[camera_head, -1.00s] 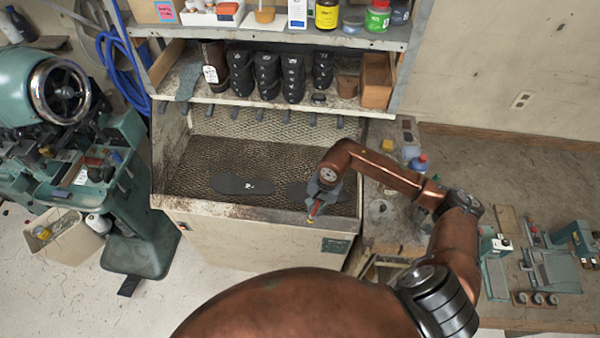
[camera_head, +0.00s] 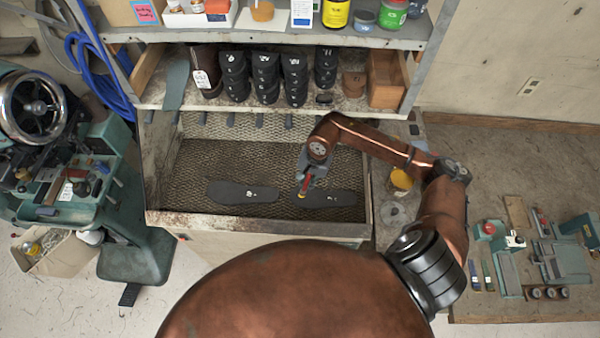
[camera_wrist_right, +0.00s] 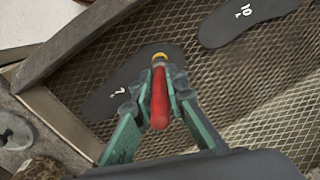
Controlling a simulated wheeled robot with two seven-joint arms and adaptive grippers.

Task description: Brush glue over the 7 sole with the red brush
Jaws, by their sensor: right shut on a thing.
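The 7 sole (camera_head: 340,198) is a dark flat sole lying on the mesh at the right of the bench tray; in the wrist view it lies beneath the brush, with a white 7 on it (camera_wrist_right: 105,98). My right gripper (camera_head: 305,182), pointing down, is shut on the red brush (camera_wrist_right: 160,100) over the left end of this sole. The brush's yellow end (camera_wrist_right: 159,58) overlaps the sole's edge in the wrist view; I cannot tell whether it touches. The 10 sole (camera_head: 235,192) lies to the left, and also shows in the wrist view (camera_wrist_right: 262,16). My left gripper is out of view.
The mesh tray has a raised front rim (camera_head: 220,226). Stacked dark soles (camera_head: 265,80) stand on the shelf above, with bottles and jars higher up. A yellow container (camera_head: 401,181) stands right of the tray, near my arm. A green machine (camera_head: 70,150) stands at left.

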